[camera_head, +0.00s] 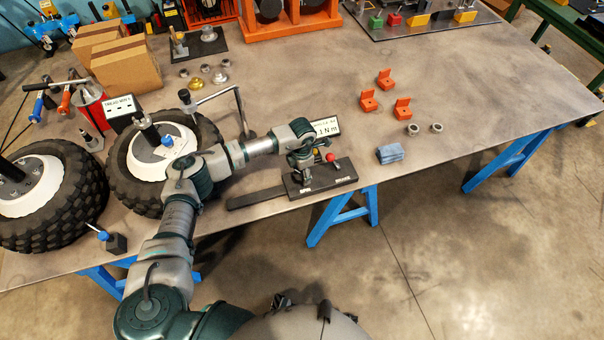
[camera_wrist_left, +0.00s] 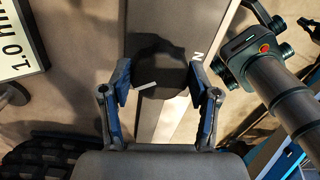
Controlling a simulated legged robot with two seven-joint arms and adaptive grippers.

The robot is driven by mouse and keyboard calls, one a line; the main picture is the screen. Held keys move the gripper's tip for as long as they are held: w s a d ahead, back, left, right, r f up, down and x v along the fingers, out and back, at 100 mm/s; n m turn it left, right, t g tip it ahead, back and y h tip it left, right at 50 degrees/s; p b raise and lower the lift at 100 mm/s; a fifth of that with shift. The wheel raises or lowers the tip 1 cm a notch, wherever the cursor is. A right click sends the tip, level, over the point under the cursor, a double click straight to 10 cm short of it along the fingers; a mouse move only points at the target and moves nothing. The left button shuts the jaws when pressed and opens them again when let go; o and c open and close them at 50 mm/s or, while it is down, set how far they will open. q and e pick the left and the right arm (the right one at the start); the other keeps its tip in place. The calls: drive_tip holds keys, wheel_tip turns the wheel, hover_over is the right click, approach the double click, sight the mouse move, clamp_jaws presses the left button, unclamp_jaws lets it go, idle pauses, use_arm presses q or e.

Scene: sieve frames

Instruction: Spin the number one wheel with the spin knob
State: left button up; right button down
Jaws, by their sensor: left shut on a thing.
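My left gripper (camera_head: 303,172) is over the dark base (camera_head: 341,179) near the table's front edge. My right gripper is not in view.
The right part of the table is mostly clear.

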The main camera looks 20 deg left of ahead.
use_arm(q)
drive_tip(key=m+b, duration=0.2)
drive_tip(key=m, duration=0.2)
drive_tip(key=shift+w+m, duration=0.15)
drive_tip(key=shift+m, duration=0.15)
drive_tip(key=m+b, duration=0.3)
drive_tip(key=m, duration=0.2)
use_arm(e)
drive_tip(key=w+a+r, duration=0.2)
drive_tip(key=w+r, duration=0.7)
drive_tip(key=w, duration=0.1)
use_arm(q)
drive_tip(key=m+b, duration=0.2)
drive_tip(key=m, duration=0.3)
drive_tip(key=m+b, duration=0.2)
drive_tip(key=m, duration=0.2)
drive_tip(key=shift+r+m+b, duration=0.1)
drive_tip(key=shift+m+b, duration=0.3)
drive_tip(key=shift+a+r+m+b, duration=0.1)
drive_tip(key=shift+m+b, duration=0.25)
drive_tip(key=shift+m, duration=0.55)
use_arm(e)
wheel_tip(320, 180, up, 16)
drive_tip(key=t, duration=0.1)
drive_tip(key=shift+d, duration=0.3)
